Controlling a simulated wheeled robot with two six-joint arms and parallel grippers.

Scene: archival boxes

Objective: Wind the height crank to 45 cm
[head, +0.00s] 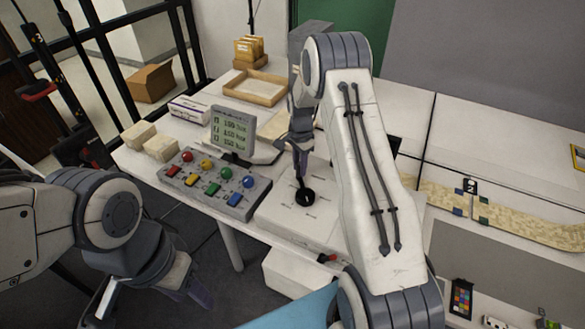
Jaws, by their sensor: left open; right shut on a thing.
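A black round crank hub (305,197) sits on top of a white box (275,215) at the table's front edge, with small dark marks around it. My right gripper (302,172) points down just above the hub and is shut on the crank's handle, which the fingers mostly hide. A grey display (233,131) with three lines of green text stands to the left; the text is too small to read surely. My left gripper (192,288) is open and low in front of the table, away from the crank, partly hidden by its own arm.
A grey panel (216,184) with coloured knobs and buttons lies left of the crank. Pale blocks (160,148), a wooden tray (254,89) and brown packets (248,50) are behind. A patterned strip (510,222) lies at right. My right arm covers the middle.

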